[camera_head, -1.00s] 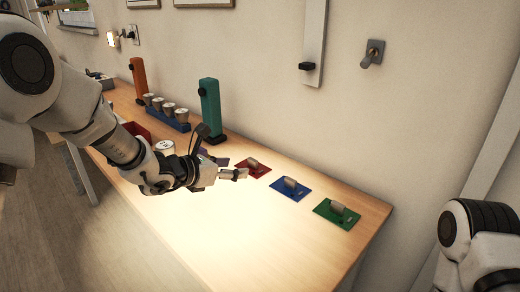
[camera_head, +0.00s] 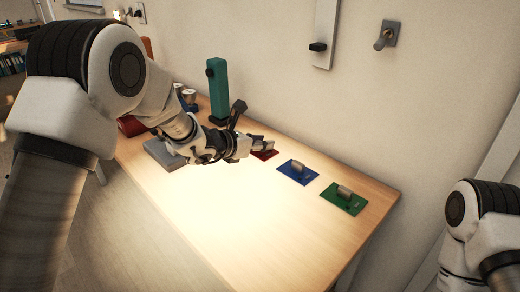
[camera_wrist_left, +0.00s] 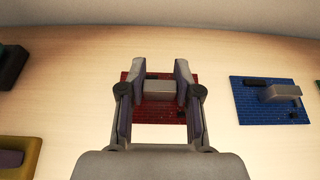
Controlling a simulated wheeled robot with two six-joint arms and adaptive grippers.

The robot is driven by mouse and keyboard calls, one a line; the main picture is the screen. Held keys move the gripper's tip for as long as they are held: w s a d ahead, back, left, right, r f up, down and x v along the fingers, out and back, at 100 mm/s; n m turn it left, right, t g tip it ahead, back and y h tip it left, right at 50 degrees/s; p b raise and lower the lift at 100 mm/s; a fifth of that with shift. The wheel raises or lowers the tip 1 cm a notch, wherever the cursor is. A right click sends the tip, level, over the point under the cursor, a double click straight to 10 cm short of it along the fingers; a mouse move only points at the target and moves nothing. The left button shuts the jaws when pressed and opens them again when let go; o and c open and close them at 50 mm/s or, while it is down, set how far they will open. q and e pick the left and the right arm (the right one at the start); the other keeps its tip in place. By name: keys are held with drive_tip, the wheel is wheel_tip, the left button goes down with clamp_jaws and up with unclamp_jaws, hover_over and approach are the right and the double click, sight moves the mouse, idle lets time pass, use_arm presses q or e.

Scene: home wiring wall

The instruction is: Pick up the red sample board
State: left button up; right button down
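The red sample board (camera_head: 265,155) lies flat on the table, partly hidden behind my left gripper (camera_head: 262,144) in the head view. In the left wrist view the red board (camera_wrist_left: 158,78) shows between and beneath the fingers, with a grey block handle (camera_wrist_left: 159,88) on it. My left gripper (camera_wrist_left: 155,72) is open, one finger on each side of the handle, with a visible gap on both sides. I cannot tell how far the fingertips are above the board. My right arm shows at the right edge of the head view, but its gripper is out of view.
A blue board (camera_head: 297,172) and a green board (camera_head: 343,198) lie to the right of the red one. A teal post (camera_head: 217,90) and cups stand behind, and a grey box (camera_head: 165,153) sits left. The front of the table is clear.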

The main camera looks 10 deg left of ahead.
use_arm(q)
drive_tip(key=shift+c, duration=1)
